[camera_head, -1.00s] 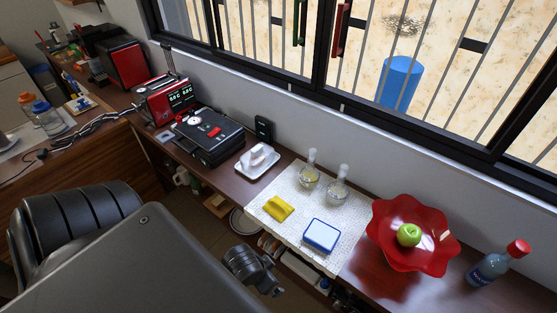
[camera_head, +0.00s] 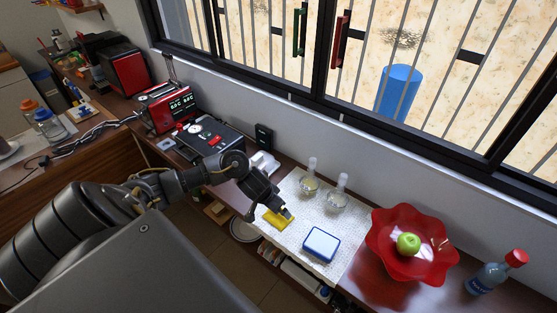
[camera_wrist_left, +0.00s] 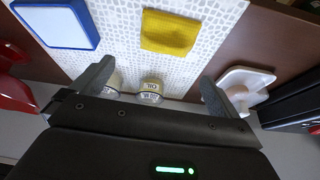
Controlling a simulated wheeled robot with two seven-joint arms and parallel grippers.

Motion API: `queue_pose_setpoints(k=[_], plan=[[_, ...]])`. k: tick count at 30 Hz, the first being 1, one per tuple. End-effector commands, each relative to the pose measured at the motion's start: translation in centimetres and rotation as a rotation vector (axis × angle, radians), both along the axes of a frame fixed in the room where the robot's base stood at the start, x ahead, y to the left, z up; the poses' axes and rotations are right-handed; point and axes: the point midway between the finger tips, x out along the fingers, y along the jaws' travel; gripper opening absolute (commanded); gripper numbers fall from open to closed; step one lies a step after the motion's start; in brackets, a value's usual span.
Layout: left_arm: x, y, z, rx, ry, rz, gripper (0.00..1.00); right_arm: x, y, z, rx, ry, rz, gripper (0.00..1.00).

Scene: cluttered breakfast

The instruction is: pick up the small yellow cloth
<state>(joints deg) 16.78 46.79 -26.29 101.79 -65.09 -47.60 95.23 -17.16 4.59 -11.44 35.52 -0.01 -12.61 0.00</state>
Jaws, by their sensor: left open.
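The small yellow cloth (camera_head: 277,219) lies on the white patterned mat (camera_head: 331,222) on the counter. In the left wrist view the yellow cloth (camera_wrist_left: 169,33) is at the top centre, ahead of the fingers. My left gripper (camera_head: 284,208) is at the cloth's upper edge in the head view and hides part of it. In the left wrist view my left gripper (camera_wrist_left: 152,80) is open with nothing between its wide-set fingers. I cannot tell whether it touches the cloth. My right gripper is not in view.
A blue-and-white box (camera_head: 321,244) lies right of the cloth. Two glass bottles (camera_head: 310,184) stand behind it on the mat. A white dish (camera_head: 263,163) is behind my wrist. A red bowl (camera_head: 378,237) holding a green apple (camera_head: 408,244) stands further right.

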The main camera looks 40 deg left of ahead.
Motion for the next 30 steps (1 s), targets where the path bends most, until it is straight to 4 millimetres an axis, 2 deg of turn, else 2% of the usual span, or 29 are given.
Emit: queue_pose_setpoints(k=[1,5,15,24,30], plan=[[0.1,0.6,0.1,0.001,0.009,0.014,1.0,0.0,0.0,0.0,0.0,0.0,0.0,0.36],[0.1,0.9,0.0,-0.002,0.018,0.026,1.0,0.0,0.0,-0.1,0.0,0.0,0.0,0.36],[1.8,0.8,-4.3,-0.004,0.016,0.026,1.0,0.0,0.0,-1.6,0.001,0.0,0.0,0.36],[2.2,0.8,-5.4,-0.002,0.015,0.024,1.0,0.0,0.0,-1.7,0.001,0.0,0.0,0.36],[2.7,1.0,-8.2,-0.001,0.018,0.026,1.0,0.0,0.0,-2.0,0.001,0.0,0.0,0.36]])
